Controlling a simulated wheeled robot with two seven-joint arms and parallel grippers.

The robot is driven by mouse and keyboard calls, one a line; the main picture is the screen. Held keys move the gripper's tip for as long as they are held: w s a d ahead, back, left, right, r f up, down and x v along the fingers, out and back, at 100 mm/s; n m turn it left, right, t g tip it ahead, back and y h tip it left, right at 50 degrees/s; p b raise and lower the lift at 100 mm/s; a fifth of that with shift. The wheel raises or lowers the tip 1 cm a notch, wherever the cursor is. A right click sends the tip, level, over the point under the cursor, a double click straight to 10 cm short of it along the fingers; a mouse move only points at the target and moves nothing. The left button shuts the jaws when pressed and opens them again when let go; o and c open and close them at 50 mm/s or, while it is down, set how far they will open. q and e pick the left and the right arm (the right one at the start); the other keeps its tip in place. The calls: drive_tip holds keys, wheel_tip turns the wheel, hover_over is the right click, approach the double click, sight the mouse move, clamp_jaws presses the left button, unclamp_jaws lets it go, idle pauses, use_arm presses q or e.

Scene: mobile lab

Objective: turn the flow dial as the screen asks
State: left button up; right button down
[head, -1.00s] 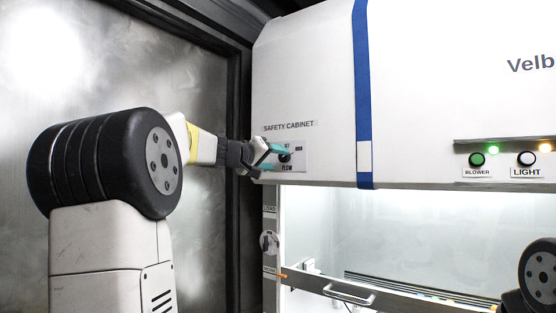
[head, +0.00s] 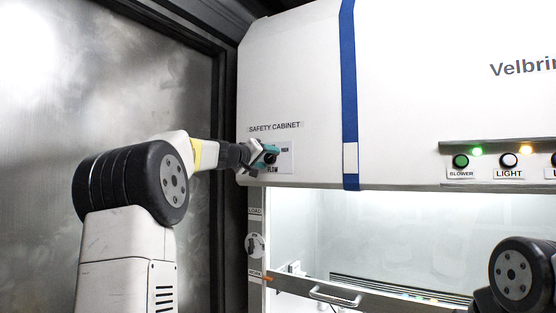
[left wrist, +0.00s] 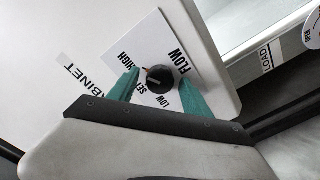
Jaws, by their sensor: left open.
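The flow dial (left wrist: 161,79) is a round black knob on a white plate marked FLOW, HIGH, SET and LOW. It has a pale line on its face, and a small orange mark shows at its edge. In the head view the dial (head: 271,158) is on the lower left of the cabinet front, partly hidden. My left gripper (head: 268,156) is open at the dial. In the left wrist view its teal fingers (left wrist: 158,78) stand on either side of the knob; I cannot tell whether they touch it. No readable screen is in view. My right gripper is out of view.
The white safety cabinet (head: 300,85) has a blue strip down its front. BLOWER (head: 460,161) and LIGHT (head: 509,160) buttons sit at the right with green and orange lamps lit. Below is the lit opening with a handled bar (head: 335,295). A metal wall (head: 110,90) is at left.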

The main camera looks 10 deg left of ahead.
use_arm(q)
drive_tip(key=shift+c, duration=0.3)
clamp_jaws()
drive_tip(key=shift+n, duration=0.4)
drive_tip(key=n, duration=0.5)
drive_tip(key=shift+f, duration=0.1)
drive_tip(key=n, duration=0.6)
